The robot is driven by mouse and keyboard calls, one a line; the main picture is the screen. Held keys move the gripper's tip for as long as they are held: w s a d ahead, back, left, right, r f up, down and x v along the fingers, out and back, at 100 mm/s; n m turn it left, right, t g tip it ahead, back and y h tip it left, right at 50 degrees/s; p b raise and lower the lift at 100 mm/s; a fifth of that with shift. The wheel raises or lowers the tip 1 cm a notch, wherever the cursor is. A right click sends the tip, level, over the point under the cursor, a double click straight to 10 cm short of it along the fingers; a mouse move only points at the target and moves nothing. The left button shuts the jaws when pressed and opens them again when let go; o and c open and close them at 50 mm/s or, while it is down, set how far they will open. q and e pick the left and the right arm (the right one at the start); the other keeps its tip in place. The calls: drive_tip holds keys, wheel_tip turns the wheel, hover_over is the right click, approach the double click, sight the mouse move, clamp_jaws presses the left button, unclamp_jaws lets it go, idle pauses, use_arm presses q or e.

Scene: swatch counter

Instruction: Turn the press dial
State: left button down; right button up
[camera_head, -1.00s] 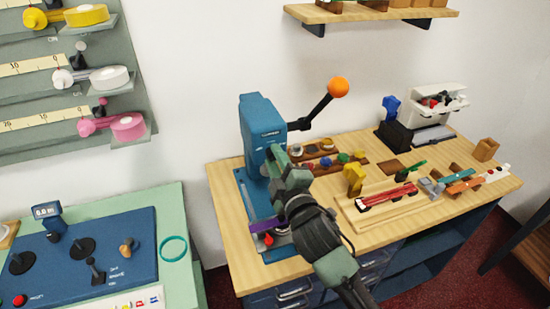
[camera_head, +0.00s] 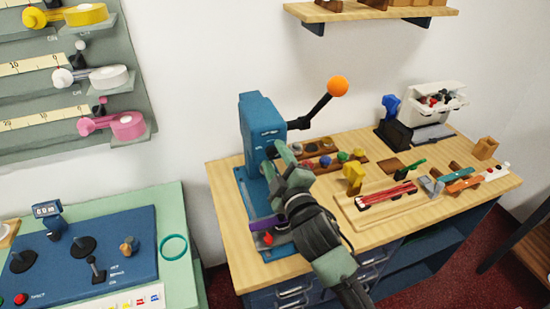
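The blue press (camera_head: 262,118) stands at the left end of the wooden bench, with a black lever ending in an orange ball (camera_head: 338,87). My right gripper (camera_head: 274,161) reaches in from the lower right, at the front face of the press. Its two green fingertips show one above the other, close to a small dark part on that face. I cannot tell whether that part is the dial, or whether the fingers touch it, because the gripper covers much of the press front. My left gripper is not in view.
Below the gripper, a purple piece (camera_head: 263,224) and a red knob (camera_head: 267,239) sit at the press base. To the right are a wooden tray with a red piece (camera_head: 386,195) and a yellow stand (camera_head: 354,178). A blue control panel (camera_head: 130,250) stands at lower left.

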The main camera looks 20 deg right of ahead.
drive_tip(key=s+b, duration=0.2)
drive_tip(key=s, duration=0.5)
drive_tip(key=shift+s+d, duration=0.15)
drive_tip(key=shift+s, duration=0.25)
